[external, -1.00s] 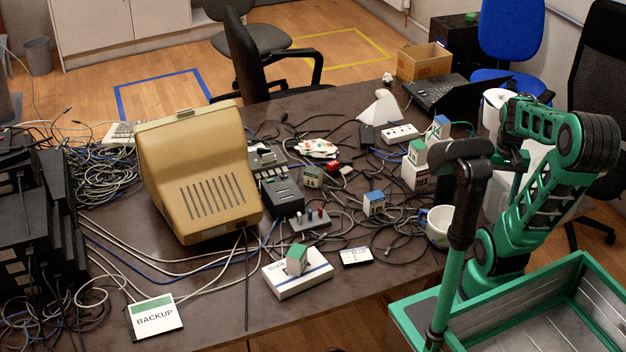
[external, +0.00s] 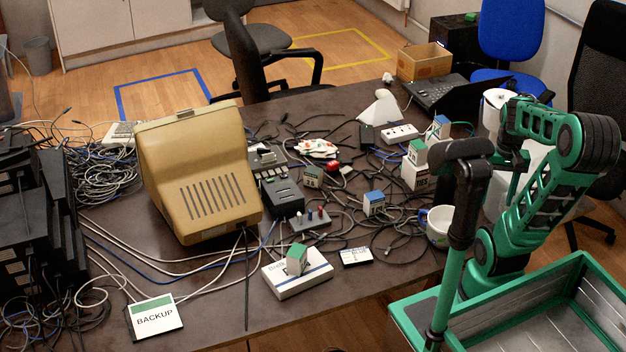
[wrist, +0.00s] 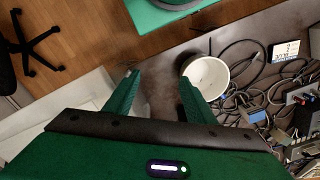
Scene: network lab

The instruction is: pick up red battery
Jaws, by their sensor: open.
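A small red block (external: 331,163) lies among cables on the dark table (external: 345,112), right of the tan monitor. It is too small to tell surely whether it is the red battery. My gripper (wrist: 157,88) is open and empty in the wrist view, its two green fingers apart over a bare dark patch. A white mug (wrist: 207,76) is just right of the right finger. The mug (external: 438,226) also shows near the table's right edge in the external view, where my mast and arm hide the fingers. I cannot make out the red block in the wrist view.
The tan monitor (external: 203,176) stands left of the block. A knob strip (external: 309,221), a blue-topped small box (external: 374,203) and a green-topped box (external: 297,258) stand nearby. Cables cover much of the table. A green-rimmed tray (external: 420,300) is at the lower right.

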